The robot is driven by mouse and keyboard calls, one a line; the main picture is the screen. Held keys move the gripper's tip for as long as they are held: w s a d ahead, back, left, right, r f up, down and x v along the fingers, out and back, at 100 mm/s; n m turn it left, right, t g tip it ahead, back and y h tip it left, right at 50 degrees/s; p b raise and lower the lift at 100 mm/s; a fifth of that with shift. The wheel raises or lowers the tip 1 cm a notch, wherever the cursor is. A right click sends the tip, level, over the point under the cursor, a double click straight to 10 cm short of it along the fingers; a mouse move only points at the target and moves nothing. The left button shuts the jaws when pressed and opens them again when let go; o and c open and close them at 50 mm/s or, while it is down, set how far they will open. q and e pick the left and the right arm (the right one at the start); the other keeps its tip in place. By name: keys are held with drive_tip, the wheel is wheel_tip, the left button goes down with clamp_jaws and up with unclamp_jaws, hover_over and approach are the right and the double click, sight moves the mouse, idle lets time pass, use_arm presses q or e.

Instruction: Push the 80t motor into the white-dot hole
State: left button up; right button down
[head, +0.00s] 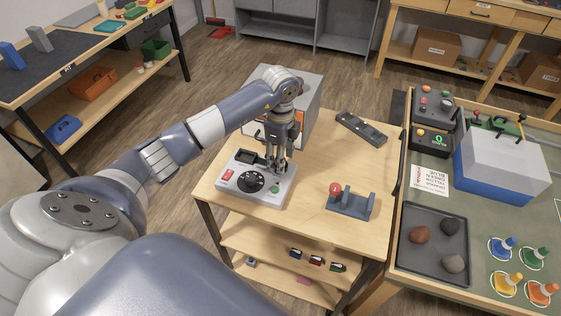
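My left gripper (275,168) points down over the back right of a light grey box (281,187) with a black dial (251,181), on the wooden table (318,218). Its fingertips are small and dark here, so I cannot tell whether they are open or hold something. Several small cylinders that look like motors (316,260) lie on the shelf below. I cannot read which is the 80t motor. I cannot make out a white-dot hole; the gripper covers part of the box top. My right gripper is not in view.
A blue-grey stand with a red knob (350,202) sits right of the box. A dark grey holder (361,128) lies behind it, and a grey cabinet (312,97) stands at the back left. A green-topped bench (415,263) borders the right side. The front right tabletop is clear.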

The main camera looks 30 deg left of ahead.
use_arm(q)
clamp_jaws()
drive_tip(key=shift+r, duration=0.1)
